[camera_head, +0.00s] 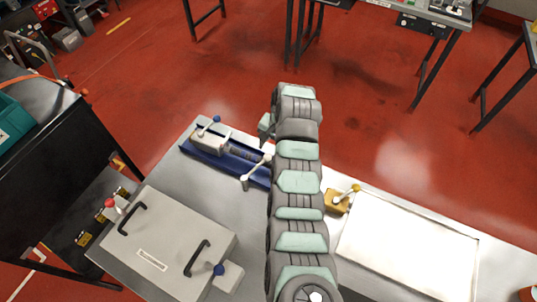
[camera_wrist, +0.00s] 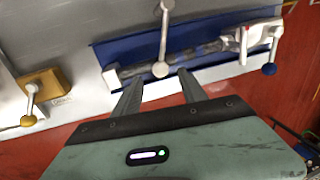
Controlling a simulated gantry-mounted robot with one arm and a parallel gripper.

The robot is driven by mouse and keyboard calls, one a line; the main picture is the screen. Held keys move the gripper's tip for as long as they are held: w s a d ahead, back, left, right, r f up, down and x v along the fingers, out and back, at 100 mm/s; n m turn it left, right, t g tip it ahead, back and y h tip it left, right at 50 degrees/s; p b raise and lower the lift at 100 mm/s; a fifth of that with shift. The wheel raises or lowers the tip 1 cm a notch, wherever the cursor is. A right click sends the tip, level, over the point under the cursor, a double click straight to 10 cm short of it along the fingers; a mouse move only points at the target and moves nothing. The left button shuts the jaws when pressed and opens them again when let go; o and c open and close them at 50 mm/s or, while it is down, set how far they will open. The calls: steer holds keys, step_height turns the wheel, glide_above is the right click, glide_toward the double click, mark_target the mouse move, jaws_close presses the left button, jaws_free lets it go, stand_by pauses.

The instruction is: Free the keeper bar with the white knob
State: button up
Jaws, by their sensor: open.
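The white keeper bar (camera_wrist: 164,35) lies across a blue tray in the wrist view, with its round white knob (camera_wrist: 160,69) at the lower end. The same white knob (camera_head: 267,158) shows in the head view, just left of my arm. My gripper (camera_wrist: 160,77) is open, with its two fingers apart on either side of the knob as seen in the wrist view. The knob appears just beyond the fingertips; I see no contact and cannot judge the depth gap. In the head view my fingertips are hidden.
The blue tray (camera_wrist: 215,69) holds a grey cylinder and a white clamp (camera_wrist: 246,38) with a blue knob (camera_wrist: 268,69). A yellow block (camera_head: 335,202) with a yellow-knobbed lever stands to the right. A grey lidded box (camera_head: 165,235) with dark handles sits at front left.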

mark_target(268, 155)
steer(key=shift+w+a+f, duration=0.1)
steer(key=shift+a+f, duration=0.05)
steer(key=shift+f, duration=0.75)
steer(key=shift+w+a+f, duration=0.1)
steer(key=shift+a+f, duration=0.1)
steer(key=shift+f, duration=0.75)
steer(key=shift+w+a+f, duration=0.1)
steer(key=shift+a+f, duration=0.05)
steer(key=shift+f, duration=0.75)
steer(key=shift+c, duration=0.5)
jaws_close()
